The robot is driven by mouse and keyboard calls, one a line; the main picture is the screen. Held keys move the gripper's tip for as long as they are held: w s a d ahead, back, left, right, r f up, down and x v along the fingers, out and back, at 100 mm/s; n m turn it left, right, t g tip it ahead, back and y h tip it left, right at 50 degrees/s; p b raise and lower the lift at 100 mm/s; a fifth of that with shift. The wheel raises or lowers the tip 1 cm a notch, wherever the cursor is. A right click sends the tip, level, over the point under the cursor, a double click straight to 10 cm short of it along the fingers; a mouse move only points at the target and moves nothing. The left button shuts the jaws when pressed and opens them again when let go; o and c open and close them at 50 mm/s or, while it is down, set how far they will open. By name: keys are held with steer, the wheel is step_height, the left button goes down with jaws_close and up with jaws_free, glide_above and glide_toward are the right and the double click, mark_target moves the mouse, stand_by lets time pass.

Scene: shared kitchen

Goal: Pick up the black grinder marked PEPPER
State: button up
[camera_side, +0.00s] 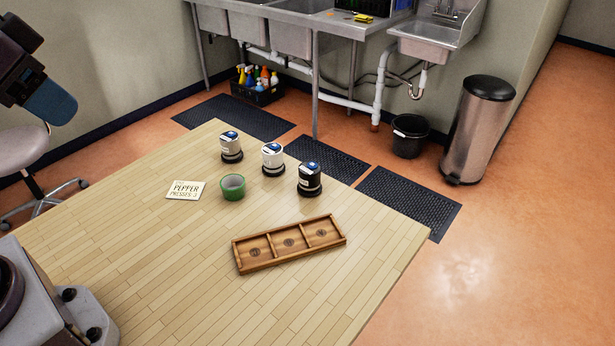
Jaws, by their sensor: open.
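A black grinder (310,182) with a blue-and-white top stands upright on the wooden table (150,260), rightmost in a row of three. The marking on its side is too small to read. Two white grinders with dark bases and blue tops, one in the middle (272,158) and one at the left (231,146), stand apart from it. My gripper is out of view; only part of my arm shows at the upper left, well away from the grinders.
A green cup (232,187) stands left of the black grinder. A card (186,190) reading PEPPER and PRESSES, its number hard to read, lies farther left. A wooden tray (240,257) with three marked, empty compartments lies in front.

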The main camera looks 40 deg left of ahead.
steer(key=o, duration=0.7)
steer(key=shift+c, duration=0.2)
steer(key=n+g+y, duration=0.2)
steer(key=n+y, duration=0.1)
steer(key=n, duration=0.5)
glide_toward(310, 169)
steer(key=x, duration=1.1)
steer(key=shift+f, duration=0.2)
